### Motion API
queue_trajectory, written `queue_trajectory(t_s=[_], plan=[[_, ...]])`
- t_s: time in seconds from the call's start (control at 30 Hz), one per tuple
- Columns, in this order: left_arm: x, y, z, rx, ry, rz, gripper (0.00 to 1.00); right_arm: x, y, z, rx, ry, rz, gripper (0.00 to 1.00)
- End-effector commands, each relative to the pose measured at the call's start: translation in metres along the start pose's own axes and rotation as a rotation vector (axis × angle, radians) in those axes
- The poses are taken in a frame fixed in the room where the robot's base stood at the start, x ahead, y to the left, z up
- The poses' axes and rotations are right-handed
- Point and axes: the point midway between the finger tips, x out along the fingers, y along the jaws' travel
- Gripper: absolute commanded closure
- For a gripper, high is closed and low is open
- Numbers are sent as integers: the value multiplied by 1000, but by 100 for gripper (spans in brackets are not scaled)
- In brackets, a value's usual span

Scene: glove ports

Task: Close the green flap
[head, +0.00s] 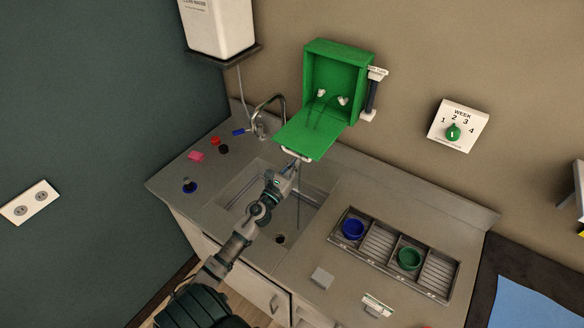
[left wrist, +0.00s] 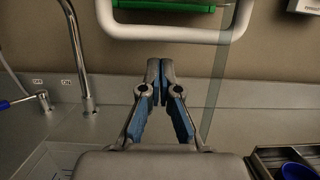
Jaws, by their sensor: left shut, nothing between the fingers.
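The green flap (head: 308,136) is open, folded down and outward from the lower edge of the green wall box (head: 338,80). A white bar handle (head: 296,154) is on its outer edge. My left gripper (head: 291,165) is shut and empty, just below the handle in the head view. In the left wrist view my fingertips (left wrist: 161,67) are together, and the handle (left wrist: 175,37) appears above them with a visible gap. A strip of the green flap (left wrist: 165,4) shows at the top. My right gripper is out of view.
The sink (head: 300,208) lies under my left arm, with a curved tap (head: 268,104) to the left of the flap. A white container (head: 220,26) hangs at upper left. A rack (head: 380,243) with blue and green cups stands on the right counter.

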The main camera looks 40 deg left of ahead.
Motion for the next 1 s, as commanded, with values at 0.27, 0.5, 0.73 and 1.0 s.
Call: queue_trajectory(t_s=[0.27,0.5,0.73,1.0], plan=[[-7,-2,20,0,0,-1,100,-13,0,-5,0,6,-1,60],[-7,-2,20,0,0,0,100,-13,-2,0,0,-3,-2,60],[-7,0,24,-1,0,0,100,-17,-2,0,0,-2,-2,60],[-6,1,43,-1,-1,0,100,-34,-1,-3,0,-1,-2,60]])
